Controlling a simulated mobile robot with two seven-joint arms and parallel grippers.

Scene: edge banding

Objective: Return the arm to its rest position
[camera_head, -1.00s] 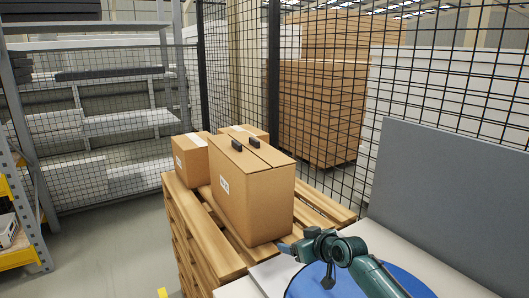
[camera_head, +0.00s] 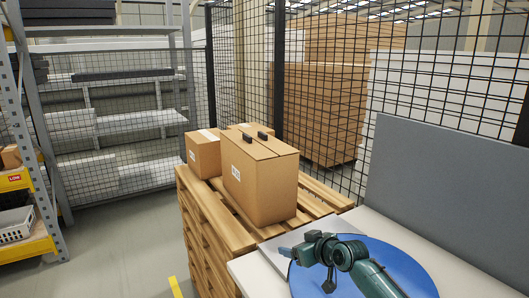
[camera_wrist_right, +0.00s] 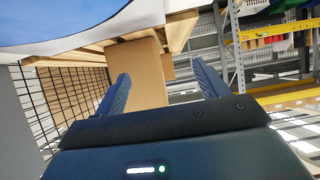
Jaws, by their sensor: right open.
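My right arm comes in at the lower right of the head view, bent over a blue round surface (camera_head: 405,262) on a white table (camera_head: 425,252). My right gripper (camera_head: 286,252) reaches left, near the table's corner. In the right wrist view its two fingers (camera_wrist_right: 158,92) stand wide apart with nothing between them. A large cardboard box (camera_head: 260,185) on the pallet shows behind the gap in that view, apart from the fingers. My left arm and gripper are not in view.
A wooden pallet stack (camera_head: 215,225) bears several cardboard boxes, including a smaller one (camera_head: 204,155). A grey panel (camera_head: 440,190) stands behind the table. Black mesh fencing (camera_head: 240,70) runs behind. Shelving stands at left, with a white basket (camera_head: 15,225). The floor (camera_head: 120,255) left of the pallet is clear.

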